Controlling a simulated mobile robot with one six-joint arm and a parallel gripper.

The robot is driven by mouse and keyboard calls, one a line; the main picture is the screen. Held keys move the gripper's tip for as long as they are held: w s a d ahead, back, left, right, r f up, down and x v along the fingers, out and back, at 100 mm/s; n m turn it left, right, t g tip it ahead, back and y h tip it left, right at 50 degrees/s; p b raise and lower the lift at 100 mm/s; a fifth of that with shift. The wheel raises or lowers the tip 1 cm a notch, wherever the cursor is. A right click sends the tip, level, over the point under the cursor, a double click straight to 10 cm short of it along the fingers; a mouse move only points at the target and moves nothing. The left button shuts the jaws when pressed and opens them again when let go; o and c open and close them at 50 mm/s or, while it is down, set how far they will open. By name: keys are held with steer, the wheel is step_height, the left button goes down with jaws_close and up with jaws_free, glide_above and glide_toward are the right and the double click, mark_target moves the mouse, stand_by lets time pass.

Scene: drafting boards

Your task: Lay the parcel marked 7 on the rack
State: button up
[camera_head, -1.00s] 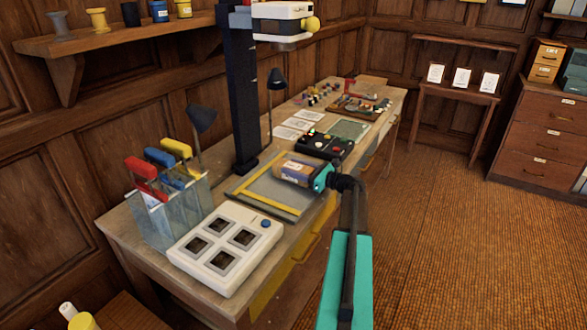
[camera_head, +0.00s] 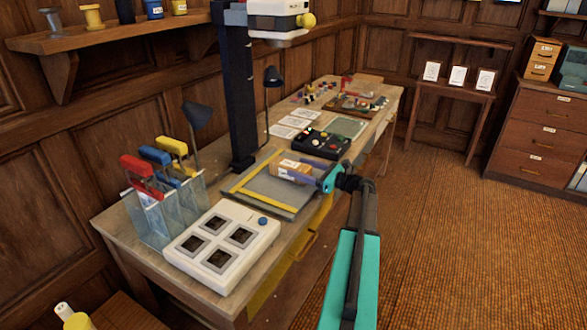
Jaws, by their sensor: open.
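A tan parcel (camera_head: 290,167) with a pale label lies on its side at the back right of the grey board with the yellow ruler (camera_head: 262,192), on the bench. The number on its label is too small to read. My gripper (camera_head: 299,174), with a teal body, is at the parcel's right end, and its jaws are open. A purplish strip, which looks like a finger, runs along the parcel's near side. The far finger is hard to make out. I cannot tell which thing is the rack.
A white four-window box (camera_head: 222,246) and a clear holder with coloured-handled items (camera_head: 163,208) stand at the near left. A black button console (camera_head: 320,143) sits behind the parcel. A dark column (camera_head: 237,90) rises at the bench's back. The floor at right is clear.

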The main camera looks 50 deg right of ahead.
steer(key=v, duration=0.7)
steer(key=shift+s+b, duration=0.15)
steer(key=shift+b, duration=0.25)
